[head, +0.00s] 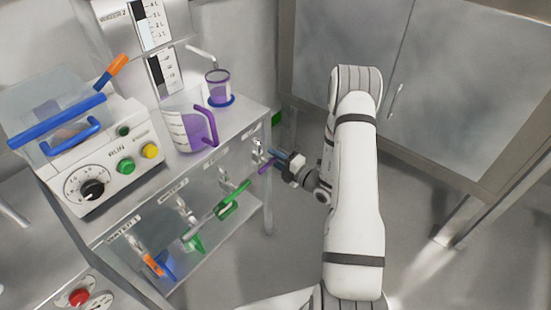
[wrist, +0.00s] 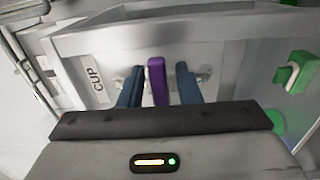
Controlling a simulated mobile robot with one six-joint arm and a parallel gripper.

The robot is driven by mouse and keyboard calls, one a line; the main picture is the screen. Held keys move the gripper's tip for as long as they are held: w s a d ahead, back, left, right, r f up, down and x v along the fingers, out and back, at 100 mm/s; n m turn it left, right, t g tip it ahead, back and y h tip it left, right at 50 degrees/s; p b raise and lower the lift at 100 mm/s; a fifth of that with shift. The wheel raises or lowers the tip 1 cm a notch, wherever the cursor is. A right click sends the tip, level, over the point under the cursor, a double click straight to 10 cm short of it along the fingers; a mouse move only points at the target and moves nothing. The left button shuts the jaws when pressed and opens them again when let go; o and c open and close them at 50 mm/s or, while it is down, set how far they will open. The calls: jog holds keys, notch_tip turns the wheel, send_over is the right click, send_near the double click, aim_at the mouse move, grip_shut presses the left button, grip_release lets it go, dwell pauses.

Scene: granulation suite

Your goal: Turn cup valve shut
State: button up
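The cup valve's purple handle (head: 266,168) sticks out from the bench front at its right end. In the wrist view the purple handle (wrist: 157,82) stands upright in the picture, beside a "CUP" label (wrist: 97,78). My gripper (head: 276,159) is at this handle. In the wrist view its two dark blue fingers (wrist: 159,88) stand on either side of the handle, with a narrow gap on each side, so it looks open around the handle and not shut on it. The valve body behind the handle is mostly hidden.
Other valves with green (head: 233,194) and orange (head: 153,265) handles line the bench front to the left. A purple-marked jug (head: 186,122) and a small purple cup (head: 218,88) stand on top. A grey cabinet (head: 435,75) is at the right. Open floor lies between.

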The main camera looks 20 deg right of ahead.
jog(key=shift+o, duration=0.4)
jog(key=v, duration=0.7)
jog(key=shift+s+d, duration=0.2)
jog(key=shift+s, duration=0.1)
